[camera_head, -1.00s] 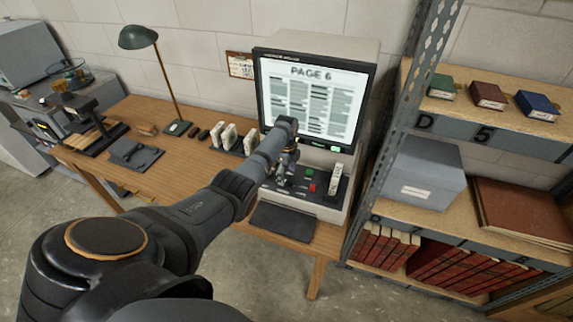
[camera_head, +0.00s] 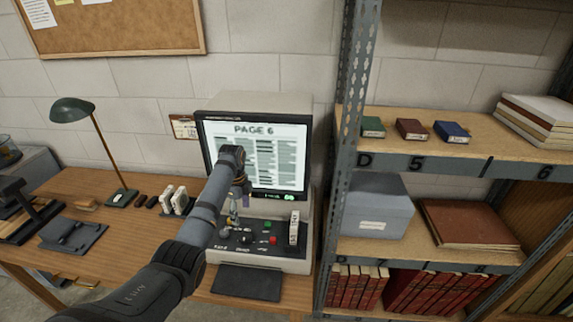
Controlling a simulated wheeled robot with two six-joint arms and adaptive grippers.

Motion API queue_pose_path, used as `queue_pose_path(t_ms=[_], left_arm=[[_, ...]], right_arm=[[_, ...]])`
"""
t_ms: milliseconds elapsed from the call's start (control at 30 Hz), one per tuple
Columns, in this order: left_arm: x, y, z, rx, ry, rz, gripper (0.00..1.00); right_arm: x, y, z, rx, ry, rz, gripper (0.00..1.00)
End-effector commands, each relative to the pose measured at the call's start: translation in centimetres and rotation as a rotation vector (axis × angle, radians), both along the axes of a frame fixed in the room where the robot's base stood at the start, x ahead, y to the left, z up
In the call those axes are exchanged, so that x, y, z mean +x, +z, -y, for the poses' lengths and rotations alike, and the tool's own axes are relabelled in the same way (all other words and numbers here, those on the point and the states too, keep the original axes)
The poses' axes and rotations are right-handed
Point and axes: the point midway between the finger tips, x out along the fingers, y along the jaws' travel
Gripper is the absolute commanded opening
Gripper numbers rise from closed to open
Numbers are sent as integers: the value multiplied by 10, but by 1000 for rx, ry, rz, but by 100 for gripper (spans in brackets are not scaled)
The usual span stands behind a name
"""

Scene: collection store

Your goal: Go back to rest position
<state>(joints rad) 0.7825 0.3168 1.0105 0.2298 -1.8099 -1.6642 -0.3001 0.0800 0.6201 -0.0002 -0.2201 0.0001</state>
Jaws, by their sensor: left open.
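My left gripper (camera_head: 235,214) hangs in front of the microfilm reader (camera_head: 310,200), over the left part of its control panel. It is small in view, open, and holds nothing that I can see. The reader's screen (camera_head: 275,155) is lit and reads "PAGE 6"; my left arm hides its lower left part. The control panel (camera_head: 262,238) has a green and a red button, and a white labelled box (camera_head: 294,229) stands upright at its right end. My right gripper is not in view.
A metal shelf unit (camera_head: 345,150) stands close on the right, with small boxes, a grey box (camera_head: 375,205) and red books. The wooden desk (camera_head: 125,235) holds a green lamp (camera_head: 72,110), white boxes (camera_head: 180,200) and a dark mat (camera_head: 247,282). A corkboard (camera_head: 120,30) hangs above.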

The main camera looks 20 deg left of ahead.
Motion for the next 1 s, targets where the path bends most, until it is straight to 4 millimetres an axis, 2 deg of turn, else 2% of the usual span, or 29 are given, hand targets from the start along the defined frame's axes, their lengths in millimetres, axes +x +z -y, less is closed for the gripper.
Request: queue_pose_path(t_ms=[133, 267, 367, 400, 500, 700, 1000], left_arm=[[-3, -7, 3, 7, 19, 2, 67], [-29, -42, 20, 45, 158, 30, 67], [-71, -76, 44, 69, 357, 87, 67], [-90, -85, 54, 70, 446, 114, 67], [-136, -97, 77, 48, 651, 175, 67], [-201, -92, 104, -19, 945, 248, 67], [-265, -65, 125, -116, 1253, 299, 67]], right_arm=[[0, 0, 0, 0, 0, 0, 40], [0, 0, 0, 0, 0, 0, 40], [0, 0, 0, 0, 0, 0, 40], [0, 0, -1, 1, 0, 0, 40], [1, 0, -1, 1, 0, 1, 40], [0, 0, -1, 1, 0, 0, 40], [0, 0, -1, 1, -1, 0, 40]])
